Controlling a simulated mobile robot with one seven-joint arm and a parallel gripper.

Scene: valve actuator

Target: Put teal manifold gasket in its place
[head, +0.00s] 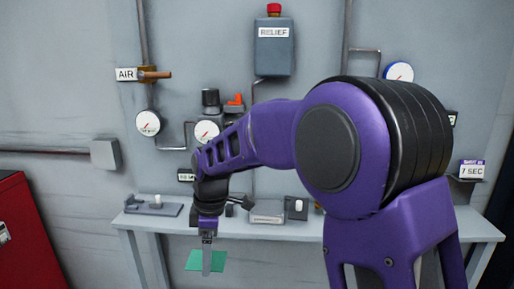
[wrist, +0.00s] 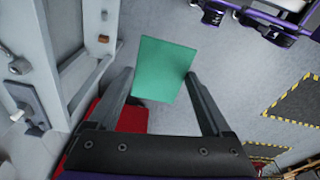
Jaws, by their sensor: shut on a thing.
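The teal manifold gasket (head: 218,261) is a thin flat rectangular sheet. My gripper (head: 207,268) holds it in front of the workbench's front edge, lower in the picture than the bench top. In the wrist view, the gasket (wrist: 166,68) lies between the two fingers of my gripper (wrist: 158,75), with much of it reaching past the fingertips. The fingers are shut on its sides. In the head view a finger covers the gasket's middle. I cannot tell which spot is the gasket's place.
The pale workbench (head: 330,229) carries a grey plate with a white peg (head: 155,207), a grey box (head: 268,212) and a block with a white knob (head: 297,208). Gauges, pipes and a RELIEF box (head: 274,50) are on the wall behind. A red cabinet (head: 25,240) stands left.

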